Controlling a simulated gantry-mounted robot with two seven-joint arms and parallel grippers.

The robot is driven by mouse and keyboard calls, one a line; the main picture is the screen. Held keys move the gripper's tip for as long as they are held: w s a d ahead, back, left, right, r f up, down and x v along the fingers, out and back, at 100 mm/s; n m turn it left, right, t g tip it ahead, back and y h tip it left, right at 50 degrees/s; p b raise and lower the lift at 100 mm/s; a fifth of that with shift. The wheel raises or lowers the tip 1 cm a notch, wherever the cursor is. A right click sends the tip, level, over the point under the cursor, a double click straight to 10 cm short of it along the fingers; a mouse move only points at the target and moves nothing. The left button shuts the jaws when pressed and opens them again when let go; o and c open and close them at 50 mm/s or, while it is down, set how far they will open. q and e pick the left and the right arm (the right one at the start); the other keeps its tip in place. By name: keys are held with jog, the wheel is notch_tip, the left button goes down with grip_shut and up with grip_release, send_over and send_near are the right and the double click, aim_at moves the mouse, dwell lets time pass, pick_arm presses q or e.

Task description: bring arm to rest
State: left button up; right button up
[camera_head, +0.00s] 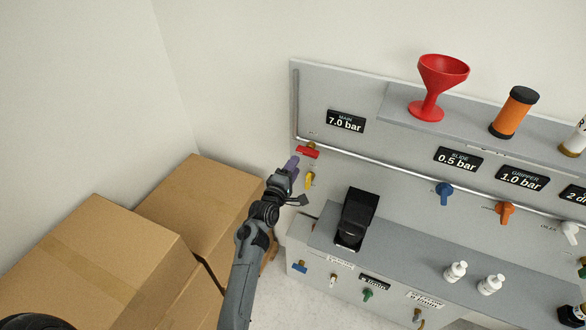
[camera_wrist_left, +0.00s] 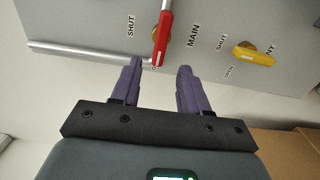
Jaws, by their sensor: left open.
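My left gripper (camera_head: 293,164) is open and empty, with its purple fingers near the left end of the grey panel. In the left wrist view its two fingers (camera_wrist_left: 160,80) stand apart. The red MAIN valve handle (camera_wrist_left: 161,38) lies just beyond and between the fingertips; I cannot tell whether they touch it. The red handle also shows in the head view (camera_head: 308,152). A yellow valve handle (camera_wrist_left: 255,54) sits to the right of the gripper, and it shows in the head view (camera_head: 309,180) beside the fingers. My right gripper is not in view.
Cardboard boxes (camera_head: 105,235) stand at left, near my left arm. A shelf carries a red funnel (camera_head: 441,85) and an orange cylinder (camera_head: 514,112). A black device (camera_head: 356,218) and white bottles (camera_head: 455,271) stand on the lower ledge. Blue (camera_head: 444,192) and orange (camera_head: 505,213) knobs stick out.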

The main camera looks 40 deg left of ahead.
pick_arm(q)
jog(key=shift+f, duration=0.1)
jog(key=s+d+f+m+g+h, duration=0.25)
jog(key=s+f+m, duration=0.25)
jog(key=s+f, duration=0.65)
jog(key=s+d+m+g+h, duration=0.3)
jog(key=s+d+m+g, duration=0.3)
jog(key=s+d+m, duration=0.75)
jog(key=s+d+r+m+g, duration=0.3)
jog(key=s+d+m+g, duration=0.25)
jog(key=s, duration=0.65)
notch_tip(320, 180, up, 26)
jog(key=p, duration=2.6)
jog(key=shift+w+d+r, duration=0.25)
jog(key=shift+w+d, duration=0.1)
